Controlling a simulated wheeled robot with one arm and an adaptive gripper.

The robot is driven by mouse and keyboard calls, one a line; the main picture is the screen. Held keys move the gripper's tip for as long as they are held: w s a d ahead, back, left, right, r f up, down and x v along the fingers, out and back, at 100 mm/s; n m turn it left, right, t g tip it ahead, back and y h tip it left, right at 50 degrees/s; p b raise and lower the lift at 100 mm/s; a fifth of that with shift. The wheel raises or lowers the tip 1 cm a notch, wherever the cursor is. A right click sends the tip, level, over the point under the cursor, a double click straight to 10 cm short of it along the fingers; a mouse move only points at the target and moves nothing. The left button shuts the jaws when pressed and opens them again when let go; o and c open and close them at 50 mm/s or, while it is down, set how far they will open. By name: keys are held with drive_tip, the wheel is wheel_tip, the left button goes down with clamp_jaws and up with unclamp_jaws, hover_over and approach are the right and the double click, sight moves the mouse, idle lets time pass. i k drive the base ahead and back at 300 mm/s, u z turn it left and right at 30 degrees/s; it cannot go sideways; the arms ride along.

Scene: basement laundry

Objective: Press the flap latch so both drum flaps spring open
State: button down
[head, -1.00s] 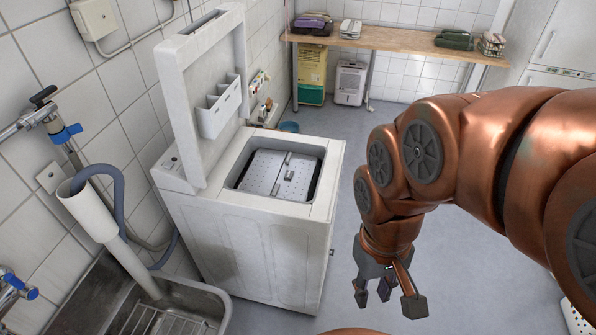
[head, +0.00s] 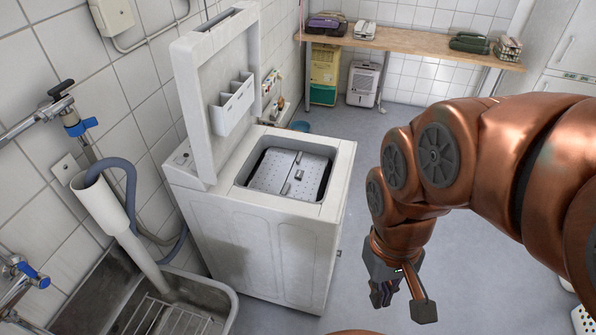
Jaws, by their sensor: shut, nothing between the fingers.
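A white top-loading washing machine (head: 270,247) stands against the left wall with its lid (head: 190,100) raised. Through the top opening I see the perforated metal drum flaps (head: 265,175), lying flat and closed. A small grey latch piece (head: 299,174) shows on the seam between them. My gripper (head: 381,297) hangs low over the floor, to the right of the machine and apart from it. Its fingers are shut with nothing between them, pointing down.
A sink (head: 185,310) with a grey drain hose (head: 128,190) and taps is at the lower left. A wooden bench (head: 420,45) stands at the back, with a dehumidifier (head: 363,84) under it. The floor (head: 375,135) between is clear.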

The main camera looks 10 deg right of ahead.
sight(299, 174)
drive_tip(key=u, duration=3.65)
drive_tip(key=k, duration=1.1)
drive_tip(key=z, duration=1.5)
